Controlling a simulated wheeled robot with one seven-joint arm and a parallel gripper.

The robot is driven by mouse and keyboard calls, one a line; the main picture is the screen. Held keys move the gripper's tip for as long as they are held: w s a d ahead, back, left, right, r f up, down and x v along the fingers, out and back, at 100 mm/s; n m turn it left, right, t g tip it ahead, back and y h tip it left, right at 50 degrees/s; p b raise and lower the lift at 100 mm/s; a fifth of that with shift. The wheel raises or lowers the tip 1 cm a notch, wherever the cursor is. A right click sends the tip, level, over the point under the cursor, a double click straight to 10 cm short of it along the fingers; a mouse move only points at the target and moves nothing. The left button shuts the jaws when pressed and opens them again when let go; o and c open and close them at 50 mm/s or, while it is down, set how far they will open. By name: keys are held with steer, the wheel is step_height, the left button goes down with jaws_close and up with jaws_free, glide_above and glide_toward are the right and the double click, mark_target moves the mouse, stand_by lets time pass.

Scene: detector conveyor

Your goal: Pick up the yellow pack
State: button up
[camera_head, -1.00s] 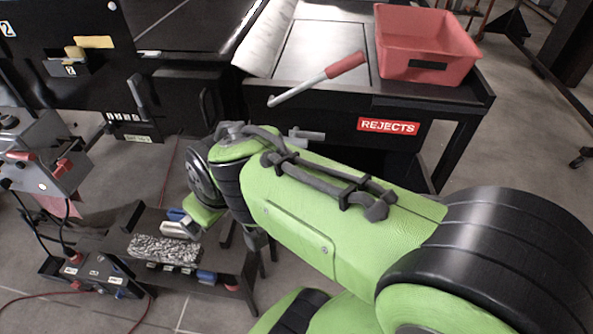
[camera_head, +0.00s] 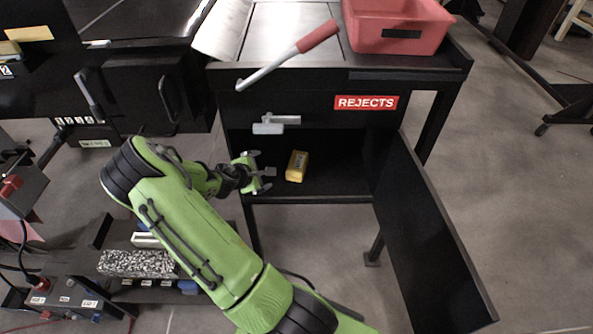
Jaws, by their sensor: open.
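The yellow pack (camera_head: 297,166) lies on the floor of the open black compartment under the counter, below the REJECTS sign. It has dark print on its top. My gripper (camera_head: 270,178) is open and empty at the compartment's mouth, just left of the pack. Its fingers point right toward the pack, with a small gap between them and it. The cabinet (camera_head: 310,84) has its door (camera_head: 437,235) swung wide open to the right.
A grey handle (camera_head: 276,123) projects at the compartment's upper edge, above my gripper. A red-gripped lever (camera_head: 290,55) slants across the counter front. A red bin (camera_head: 399,25) stands on top. A low bench with a speckled block (camera_head: 138,263) is at lower left. Floor right of the door is clear.

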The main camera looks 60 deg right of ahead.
steer(key=s+d+f+n+h+b, duration=0.1)
steer(key=s+d+f+n+h, duration=0.15)
steer(key=d+f+n, duration=0.45)
steer(key=n+t+b, duration=0.2)
steer(key=n, duration=0.4)
glide_toward(295, 169)
steer(key=b+x, duration=0.6)
steer(key=x, duration=0.6)
steer(key=shift+w+d+f+b, duration=0.15)
steer(key=shift+d+f+b, duration=0.1)
steer(key=shift+f+b, duration=0.1)
steer(key=shift+d+r, duration=0.1)
steer(key=shift+r, duration=0.05)
steer(key=shift+c, duration=0.2)
steer(key=shift+r, duration=0.1)
steer(key=c, duration=1.3)
